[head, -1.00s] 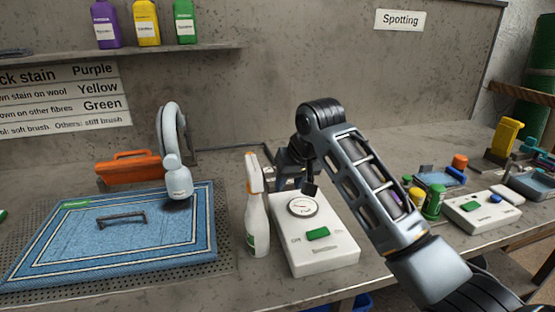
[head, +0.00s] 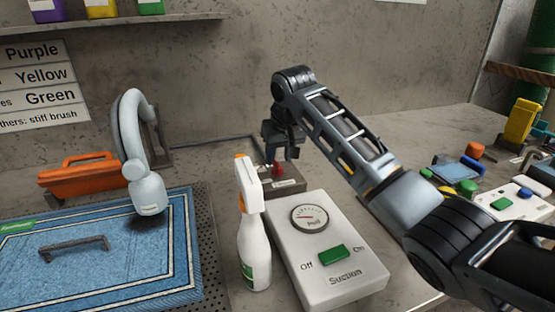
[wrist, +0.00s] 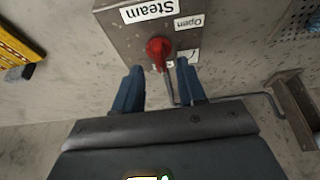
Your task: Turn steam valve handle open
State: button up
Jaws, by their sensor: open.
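The steam valve handle is a red knob (wrist: 158,50) on a grey box (wrist: 122,32) labelled Steam and Open, which look upside down in the wrist view. In the head view the red handle (head: 278,169) stands up on the small grey box (head: 287,185) at the back of the bench, behind the spray bottle. My gripper (wrist: 159,67) is open, and its two blue fingers point at the handle from either side. In the head view my gripper (head: 281,154) hangs just above the handle. I cannot tell whether the fingers touch it.
A white spray bottle (head: 254,235) and a white suction box (head: 330,272) with gauge and green switch stand in front. A hose nozzle (head: 149,194) rests on the blue rug (head: 100,272) at left. A thin pipe (wrist: 262,97) runs beside the steam box.

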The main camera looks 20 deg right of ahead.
jog(key=shift+x, duration=1.3)
jog(key=shift+c, duration=0.4)
grip_shut()
